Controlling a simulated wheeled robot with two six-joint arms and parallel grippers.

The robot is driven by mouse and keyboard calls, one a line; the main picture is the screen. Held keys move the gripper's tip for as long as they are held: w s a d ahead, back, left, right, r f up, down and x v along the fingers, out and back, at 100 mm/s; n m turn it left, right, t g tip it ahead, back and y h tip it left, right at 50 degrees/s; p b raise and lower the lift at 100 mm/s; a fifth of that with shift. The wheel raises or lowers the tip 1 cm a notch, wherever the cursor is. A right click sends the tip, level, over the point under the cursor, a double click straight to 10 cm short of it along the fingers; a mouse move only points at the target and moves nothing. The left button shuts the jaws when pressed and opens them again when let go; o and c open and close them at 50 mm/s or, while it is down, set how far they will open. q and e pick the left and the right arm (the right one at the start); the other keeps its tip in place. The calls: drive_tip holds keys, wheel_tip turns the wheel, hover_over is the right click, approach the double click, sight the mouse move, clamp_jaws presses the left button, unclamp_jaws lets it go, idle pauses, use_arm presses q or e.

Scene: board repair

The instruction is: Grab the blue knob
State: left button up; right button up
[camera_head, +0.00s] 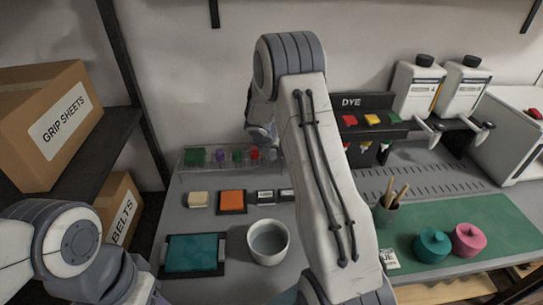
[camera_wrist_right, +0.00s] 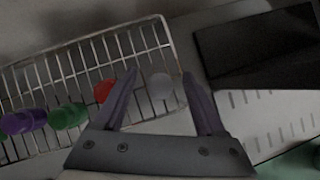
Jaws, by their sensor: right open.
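A wire rack (camera_head: 205,160) at the back of the bench holds a row of small knobs; it also shows in the right wrist view (camera_wrist_right: 88,48). I see a purple knob (camera_head: 220,155), a green knob (camera_head: 237,155) and a red knob (camera_head: 255,153), and a pale grey-white knob (camera_wrist_right: 161,86) in the wrist view. No clearly blue knob shows. My right gripper (camera_wrist_right: 158,76) is open above the rack, with the pale knob between its fingers in the picture; contact cannot be told. In the head view the right gripper (camera_head: 262,137) is partly hidden by my arm. My left gripper is not visible.
A white cup (camera_head: 282,257), a teal pad (camera_head: 195,252) and an orange block (camera_head: 232,199) lie in front of the rack. On the right are a green mat (camera_head: 490,215), a teal pot (camera_head: 432,246), a pink pot (camera_head: 468,240) and dye bottles (camera_head: 418,88).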

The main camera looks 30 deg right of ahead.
clamp_jaws()
